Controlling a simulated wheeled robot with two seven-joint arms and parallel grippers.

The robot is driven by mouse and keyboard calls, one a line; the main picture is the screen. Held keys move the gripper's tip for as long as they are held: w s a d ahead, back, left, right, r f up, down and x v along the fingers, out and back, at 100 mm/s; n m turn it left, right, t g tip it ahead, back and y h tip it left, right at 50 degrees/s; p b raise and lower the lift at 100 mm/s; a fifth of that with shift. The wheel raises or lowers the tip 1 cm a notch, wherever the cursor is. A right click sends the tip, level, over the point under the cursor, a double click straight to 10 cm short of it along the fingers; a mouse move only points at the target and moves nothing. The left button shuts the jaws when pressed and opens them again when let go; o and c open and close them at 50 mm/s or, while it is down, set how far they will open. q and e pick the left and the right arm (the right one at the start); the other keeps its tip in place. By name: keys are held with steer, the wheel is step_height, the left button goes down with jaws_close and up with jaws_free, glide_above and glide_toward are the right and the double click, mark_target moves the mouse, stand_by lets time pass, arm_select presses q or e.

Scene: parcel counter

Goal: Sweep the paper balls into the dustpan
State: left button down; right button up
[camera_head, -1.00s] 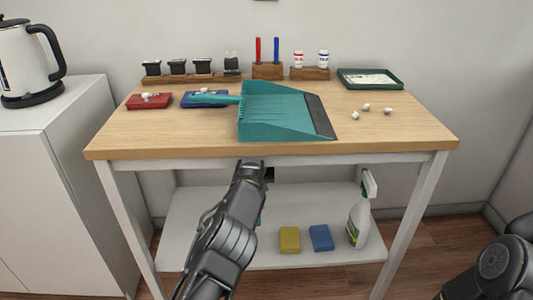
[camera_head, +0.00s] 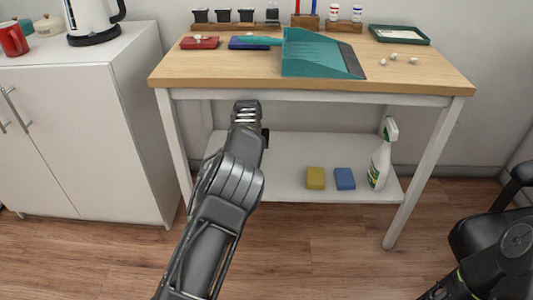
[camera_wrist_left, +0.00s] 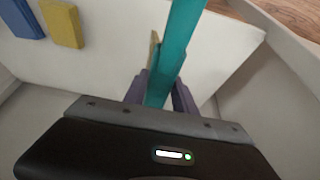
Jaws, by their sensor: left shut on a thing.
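Three small white paper balls (camera_head: 393,56) lie on the wooden counter, right of the teal dustpan (camera_head: 312,62). The dustpan lies on the counter with its dark lip (camera_head: 352,57) toward the balls and its handle (camera_head: 262,41) pointing left. My left gripper (camera_wrist_left: 160,95) is shut on a long teal tool (camera_wrist_left: 178,50), which looks like a brush; a tan strip beside it may be bristles. In the head view my left arm reaches toward the lower shelf, and its fingertips and the tool are hidden. My right arm shows at the lower right, but its gripper is out of view.
The lower shelf (camera_head: 280,180) holds a yellow sponge (camera_head: 316,178), a blue sponge (camera_head: 345,179) and a spray bottle (camera_head: 382,160). On the counter are a red box (camera_head: 200,43), a blue box (camera_head: 248,44) and a green tray (camera_head: 400,35). A white cabinet (camera_head: 85,130) stands left.

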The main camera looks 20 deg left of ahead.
arm_select(q)
steer(key=shift+m+h, duration=0.4)
steer(key=shift+m, duration=0.5)
steer(key=s+d+r, duration=0.1)
steer(key=s, duration=0.3)
steer(key=s+d+r, duration=0.1)
steer(key=s+r, duration=0.1)
steer(key=s, duration=0.2)
steer(key=s+d+r, duration=0.1)
steer(key=s+r, duration=0.1)
steer(key=s, duration=0.1)
steer(key=shift+s+r, duration=0.25)
steer(key=shift+s, duration=0.15)
steer(key=s+d+r+m, duration=0.1)
steer(key=s+d+r, duration=0.2)
steer(key=d, duration=0.2)
steer(key=shift+d, duration=0.35)
steer(key=shift+s+r, duration=0.1)
